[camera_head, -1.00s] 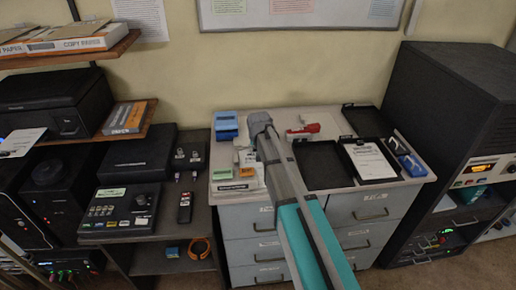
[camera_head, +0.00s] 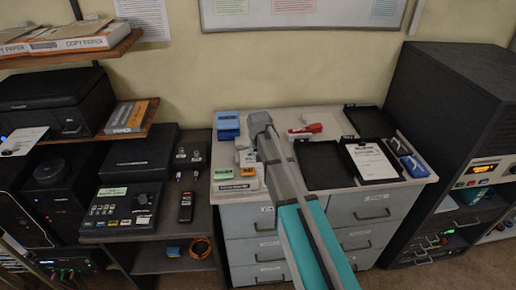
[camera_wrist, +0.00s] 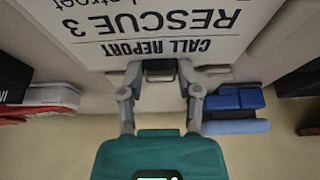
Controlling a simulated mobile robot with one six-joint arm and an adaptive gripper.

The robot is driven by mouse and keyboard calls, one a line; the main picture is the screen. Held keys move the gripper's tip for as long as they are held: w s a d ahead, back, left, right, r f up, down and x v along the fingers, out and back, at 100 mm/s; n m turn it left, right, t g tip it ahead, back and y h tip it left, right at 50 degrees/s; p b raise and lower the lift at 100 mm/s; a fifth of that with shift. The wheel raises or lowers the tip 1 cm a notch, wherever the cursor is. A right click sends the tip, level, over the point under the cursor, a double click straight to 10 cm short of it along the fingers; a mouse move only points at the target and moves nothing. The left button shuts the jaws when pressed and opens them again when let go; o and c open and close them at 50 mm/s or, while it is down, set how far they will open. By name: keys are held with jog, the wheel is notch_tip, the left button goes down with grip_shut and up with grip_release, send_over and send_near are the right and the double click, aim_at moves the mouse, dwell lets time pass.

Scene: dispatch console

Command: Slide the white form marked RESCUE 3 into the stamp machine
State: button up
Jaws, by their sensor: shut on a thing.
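My gripper (camera_wrist: 160,72) is shut on the edge of the white form (camera_wrist: 160,22) in the wrist view. The form's print, RESCUE 3 and CALL REPORT, appears upside down. The form lies flat above the pale desk top, and its far part runs out of the picture. In the head view my arm reaches over the desk and hides the gripper's fingers. A pale low device with a dark label strip (camera_head: 236,186), perhaps the stamp machine, stands at the desk's front left, left of my arm. I cannot tell whether the form touches it.
A blue box (camera_head: 227,125) stands at the desk's back left, and a red stapler-like thing (camera_head: 305,131) right of my arm. Black trays (camera_head: 323,165) fill the right side, one holding a white clipboard sheet (camera_head: 372,162). A dark rack (camera_head: 450,100) stands at the right.

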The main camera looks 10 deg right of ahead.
jog(key=shift+a, duration=0.1)
jog(key=o, duration=1.1)
jog(key=shift+o, duration=0.2)
jog(key=shift+o, duration=1.1)
jog(key=shift+r+p, duration=3.5)
jog(key=s+d+g, duration=0.1)
jog(key=s+d, duration=0.1)
jog(key=s, duration=0.7)
jog(key=s+d+f+g, duration=0.1)
jog(key=s+d+g, duration=0.1)
jog(key=s, duration=0.8)
jog(key=s+d+g, duration=0.1)
jog(key=s+d, duration=0.3)
jog(key=s, duration=0.6)
jog(key=shift+f, duration=0.25)
